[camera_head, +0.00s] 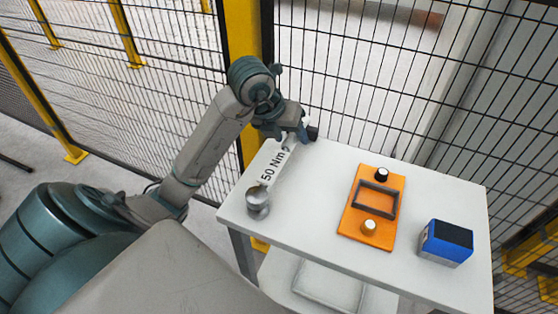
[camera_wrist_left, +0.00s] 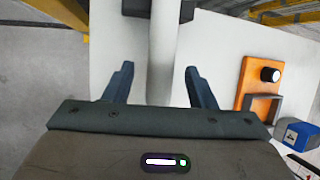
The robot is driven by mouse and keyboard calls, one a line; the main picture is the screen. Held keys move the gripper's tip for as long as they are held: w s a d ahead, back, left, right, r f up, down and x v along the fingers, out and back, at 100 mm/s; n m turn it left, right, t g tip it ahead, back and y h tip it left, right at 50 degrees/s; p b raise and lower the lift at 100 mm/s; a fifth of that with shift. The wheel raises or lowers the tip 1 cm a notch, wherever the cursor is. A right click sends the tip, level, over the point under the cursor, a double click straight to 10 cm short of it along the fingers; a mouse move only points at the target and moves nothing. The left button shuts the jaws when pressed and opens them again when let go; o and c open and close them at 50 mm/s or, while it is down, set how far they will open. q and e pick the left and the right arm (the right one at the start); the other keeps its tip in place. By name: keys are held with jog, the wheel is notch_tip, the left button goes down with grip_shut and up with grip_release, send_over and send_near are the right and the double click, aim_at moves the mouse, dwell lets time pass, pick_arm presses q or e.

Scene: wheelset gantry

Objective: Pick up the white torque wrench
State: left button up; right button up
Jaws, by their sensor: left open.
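The white torque wrench (camera_head: 272,166) lies along the left edge of the white table, marked "50 Nm". A grey round metal piece (camera_head: 257,201) is at its near end and a dark piece (camera_head: 312,132) is near its far end. My left gripper (camera_head: 296,133) is at the wrench's far part and hides some of it. In the left wrist view the wrench's pale shaft (camera_wrist_left: 163,45) runs between the two spread fingers of the left gripper (camera_wrist_left: 159,75). The gripper is open, with gaps on both sides of the shaft. My right gripper is out of view.
The white table (camera_head: 310,215) also holds an orange tray (camera_head: 361,207) with a dark frame and two knobs, and a blue box (camera_head: 446,243) at the right. A black mesh fence (camera_head: 370,90) and a yellow post (camera_head: 243,40) stand close behind.

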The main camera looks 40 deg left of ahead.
pick_arm(q)
jog(key=shift+x, duration=1.15)
grip_shut()
jog(key=shift+r+p, duration=0.1)
jog(key=shift+p, duration=0.2)
